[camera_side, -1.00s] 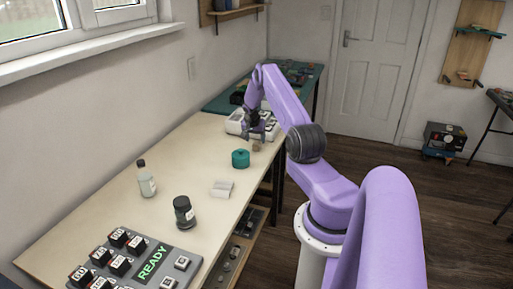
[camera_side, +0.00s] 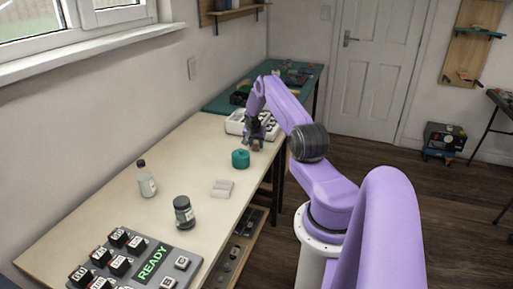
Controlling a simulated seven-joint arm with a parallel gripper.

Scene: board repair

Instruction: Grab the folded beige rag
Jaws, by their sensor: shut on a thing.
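My gripper (camera_side: 256,145) is down at the far part of the cream workbench (camera_side: 190,160), just beyond a teal round container. It is shut on a small beige thing, which I take to be the folded beige rag. The fingers hide nearly all of the rag, so its folds and exact shape cannot be made out. I cannot tell whether it still touches the bench top.
The teal container (camera_side: 240,159) stands close in front of my gripper. A white device (camera_side: 236,122) is behind it. A pale grey block (camera_side: 222,188), a dark jar (camera_side: 184,212), a clear bottle (camera_side: 147,182) and a READY panel (camera_side: 150,262) are nearer. Bench between them is clear.

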